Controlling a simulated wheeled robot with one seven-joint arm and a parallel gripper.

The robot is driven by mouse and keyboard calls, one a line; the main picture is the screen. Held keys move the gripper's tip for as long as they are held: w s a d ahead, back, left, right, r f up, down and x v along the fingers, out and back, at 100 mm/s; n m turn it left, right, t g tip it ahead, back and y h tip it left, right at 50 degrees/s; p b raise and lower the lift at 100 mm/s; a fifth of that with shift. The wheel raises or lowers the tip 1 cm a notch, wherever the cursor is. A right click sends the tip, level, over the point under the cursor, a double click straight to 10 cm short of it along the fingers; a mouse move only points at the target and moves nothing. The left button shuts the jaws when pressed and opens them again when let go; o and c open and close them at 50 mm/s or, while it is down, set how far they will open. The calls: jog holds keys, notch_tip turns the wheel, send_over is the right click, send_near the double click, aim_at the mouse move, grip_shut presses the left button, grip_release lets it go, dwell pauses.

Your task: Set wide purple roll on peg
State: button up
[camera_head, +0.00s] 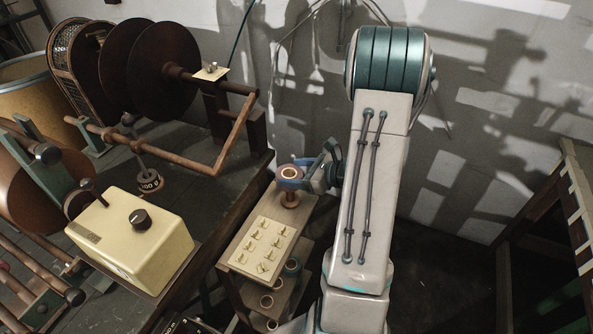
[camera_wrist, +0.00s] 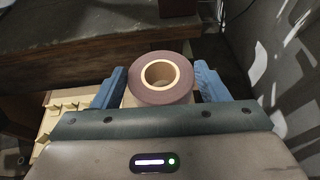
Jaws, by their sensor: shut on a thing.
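A dark purple-brown roll with a pale core ring (camera_wrist: 188,87) sits between the blue fingers of my gripper (camera_wrist: 160,88) in the wrist view. In the head view the same roll (camera_head: 290,170) is in my gripper (camera_head: 293,179), above the back end of a small wooden stand (camera_head: 244,262). The gripper is shut on the roll, whose open hole faces up. I cannot make out for certain which part is the peg.
A dark workbench (camera_head: 213,208) stands to the left, with a cream control box (camera_head: 131,241), a weight (camera_head: 150,183) and large brown discs (camera_head: 163,70). A cream panel with several small hooks (camera_head: 265,245) tops the stand. More rolls (camera_head: 267,300) sit on its lower shelves.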

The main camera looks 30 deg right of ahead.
jog(key=shift+f+b, duration=1.75)
jog(key=shift+f, duration=0.7)
jog(key=o, duration=1.1)
jog(key=v, duration=1.4)
jog(key=shift+w, duration=0.1)
